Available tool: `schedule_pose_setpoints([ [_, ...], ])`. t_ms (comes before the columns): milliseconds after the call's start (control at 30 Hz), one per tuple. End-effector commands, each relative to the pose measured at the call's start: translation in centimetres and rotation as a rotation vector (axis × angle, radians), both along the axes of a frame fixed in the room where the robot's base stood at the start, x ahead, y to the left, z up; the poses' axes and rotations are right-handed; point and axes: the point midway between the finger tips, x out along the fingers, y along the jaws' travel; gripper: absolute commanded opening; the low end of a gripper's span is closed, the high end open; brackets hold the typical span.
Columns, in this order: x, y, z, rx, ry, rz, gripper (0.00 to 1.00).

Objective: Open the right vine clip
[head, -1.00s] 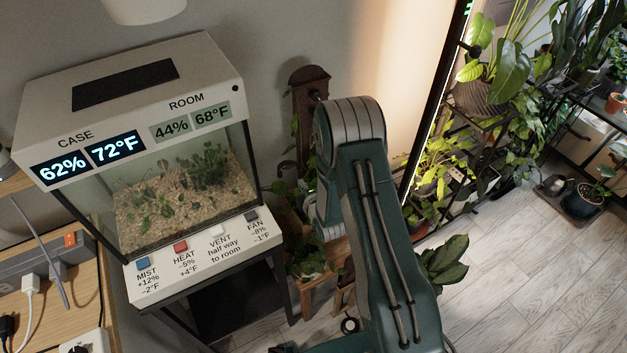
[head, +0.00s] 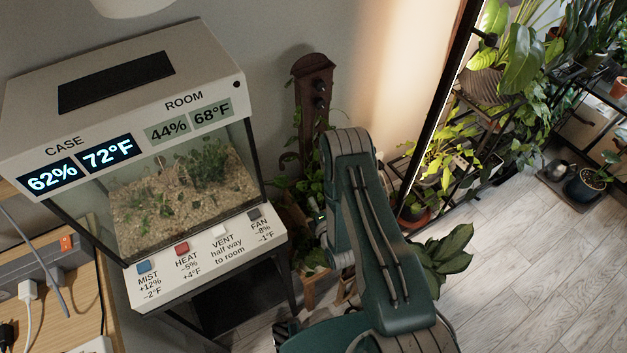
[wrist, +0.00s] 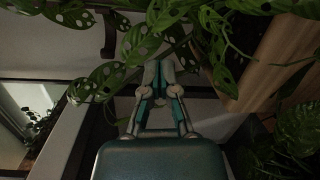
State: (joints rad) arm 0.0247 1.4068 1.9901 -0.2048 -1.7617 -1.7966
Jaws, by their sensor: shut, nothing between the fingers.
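In the head view a dark brown wooden board (head: 313,75) stands against the wall, with small dark fittings (head: 319,87) on its front. I cannot tell whether these are the vine clips, or which is the right one. Vine leaves (head: 285,188) hang around its lower part. In the wrist view my gripper (wrist: 161,64) is shut and empty, its fingertips among hole-marked vine leaves (wrist: 140,42). I cannot tell whether it touches them. No vine clip is clear there.
A glass plant case (head: 180,185) with a button ledge stands left of my arm. In the wrist view a wooden planter (wrist: 268,65) is close on the right and leaves hang above. Shelves of plants (head: 490,110) stand at the right; the floor (head: 530,270) before them is clear.

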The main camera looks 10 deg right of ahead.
Motion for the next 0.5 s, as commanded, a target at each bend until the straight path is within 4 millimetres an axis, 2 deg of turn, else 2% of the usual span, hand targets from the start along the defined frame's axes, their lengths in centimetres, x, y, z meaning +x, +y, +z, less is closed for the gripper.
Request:
schedule_pose_setpoints([
  [167,1.7,0.3,0.0,0.001,-0.004,0.002,0.00],
  [500,7.9,1.5,-0.4,0.001,-0.002,0.001,0.00],
])
